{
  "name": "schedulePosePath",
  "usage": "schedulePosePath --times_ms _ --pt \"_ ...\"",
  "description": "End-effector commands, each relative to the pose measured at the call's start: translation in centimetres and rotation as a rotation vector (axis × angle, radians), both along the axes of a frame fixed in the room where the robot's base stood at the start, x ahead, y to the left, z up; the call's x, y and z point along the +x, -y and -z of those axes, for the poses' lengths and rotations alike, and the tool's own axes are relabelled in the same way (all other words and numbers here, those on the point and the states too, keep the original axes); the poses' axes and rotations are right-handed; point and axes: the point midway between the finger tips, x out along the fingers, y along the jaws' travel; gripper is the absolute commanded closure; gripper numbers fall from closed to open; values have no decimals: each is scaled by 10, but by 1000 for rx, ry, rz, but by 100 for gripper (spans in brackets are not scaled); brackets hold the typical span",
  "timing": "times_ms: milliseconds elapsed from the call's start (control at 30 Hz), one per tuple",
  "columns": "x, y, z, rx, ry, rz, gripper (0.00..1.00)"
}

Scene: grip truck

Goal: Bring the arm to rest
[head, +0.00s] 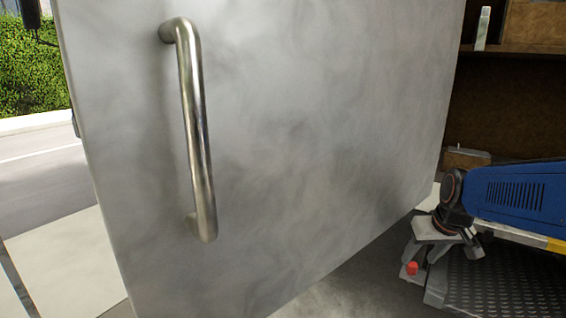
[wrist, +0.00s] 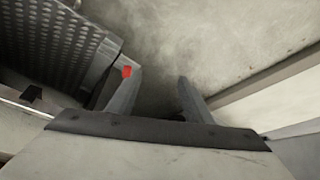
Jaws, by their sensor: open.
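My gripper (head: 422,262) is low at the right of the head view, at the end of my blue arm. It points down past the lower right edge of a big grey metal door (head: 300,130). In the wrist view my gripper (wrist: 156,88) has its two fingers apart with nothing between them. A red mark shows on the left finger. Beyond the fingers is a pale grey floor (wrist: 200,35). I cannot tell how far above it the fingers are.
The door fills the middle of the head view and carries a bent steel handle (head: 196,130). Behind it at right are brown shelves (head: 515,110) with a small pale bottle (head: 482,28). Left of the door are road (head: 45,185) and a green hedge (head: 30,70).

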Motion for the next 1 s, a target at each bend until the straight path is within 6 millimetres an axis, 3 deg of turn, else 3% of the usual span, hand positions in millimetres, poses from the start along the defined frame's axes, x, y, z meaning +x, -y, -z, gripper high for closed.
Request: schedulePosePath --times_ms 300,600,800,1000 --pt "-93 -44 -9 -4 10 -22 53" --pt "-170 -65 1 -6 16 -29 53" --pt "-194 -68 8 -8 16 -28 53" --pt "-197 -68 9 -8 16 -27 53"
